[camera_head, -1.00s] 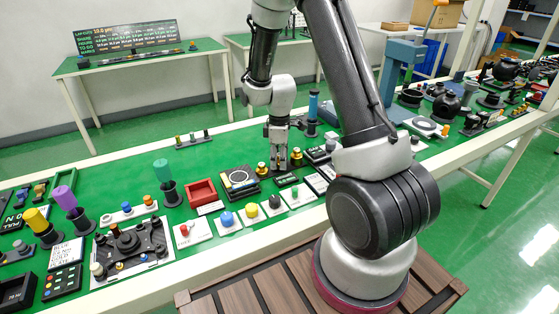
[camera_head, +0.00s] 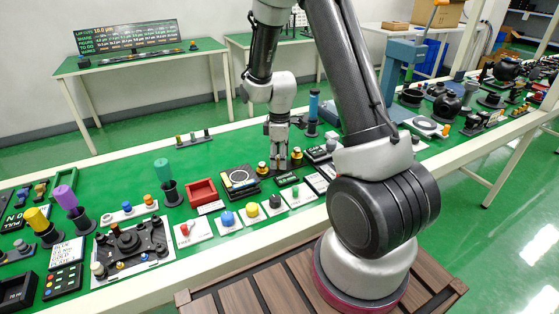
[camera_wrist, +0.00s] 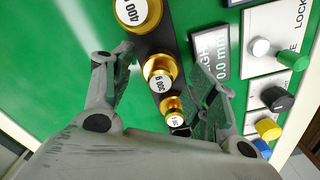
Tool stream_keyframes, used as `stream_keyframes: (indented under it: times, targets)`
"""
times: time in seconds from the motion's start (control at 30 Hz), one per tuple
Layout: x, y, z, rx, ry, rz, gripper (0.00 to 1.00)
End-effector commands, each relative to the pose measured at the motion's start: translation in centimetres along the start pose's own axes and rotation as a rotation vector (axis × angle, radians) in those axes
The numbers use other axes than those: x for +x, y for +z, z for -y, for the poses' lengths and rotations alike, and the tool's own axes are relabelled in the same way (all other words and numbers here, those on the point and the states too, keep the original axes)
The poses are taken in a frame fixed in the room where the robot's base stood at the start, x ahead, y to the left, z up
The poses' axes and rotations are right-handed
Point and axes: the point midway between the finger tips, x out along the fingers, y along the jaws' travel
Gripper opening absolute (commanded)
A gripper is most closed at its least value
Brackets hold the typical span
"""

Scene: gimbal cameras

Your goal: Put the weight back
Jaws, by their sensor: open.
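Brass weights with white tops stand in a row on a dark strip (camera_wrist: 153,42). In the wrist view, the largest, marked 400 (camera_wrist: 135,12), is at the top. One that seems to read 200 g (camera_wrist: 158,74) is in the middle, and a smaller one (camera_wrist: 172,108) is below it. My gripper (camera_wrist: 165,72) is open, with its fingers apart on either side of the middle weight; contact cannot be made out. In the head view, my gripper (camera_head: 278,164) points down among the weights, with brass weights at its left (camera_head: 262,168) and right (camera_head: 297,154).
A black device with a ring on top (camera_head: 240,179) and a red tray (camera_head: 202,191) stand left of my gripper. A display reading 0.0 mm (camera_wrist: 222,60) and several knobs lie close to the right finger. A blue-topped post (camera_head: 313,108) stands behind.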

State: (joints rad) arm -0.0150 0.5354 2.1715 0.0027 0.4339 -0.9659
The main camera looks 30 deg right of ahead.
Motion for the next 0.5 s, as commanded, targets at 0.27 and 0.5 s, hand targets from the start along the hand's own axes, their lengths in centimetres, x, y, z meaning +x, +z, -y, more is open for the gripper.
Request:
stream_keyframes:
  times: [0.27,0.5]
  targets:
    - [-6.4,-0.1,-0.1,0.0,0.004,-0.003,0.58]
    - [-10.0,0.0,0.0,0.0,0.001,-0.001,0.58]
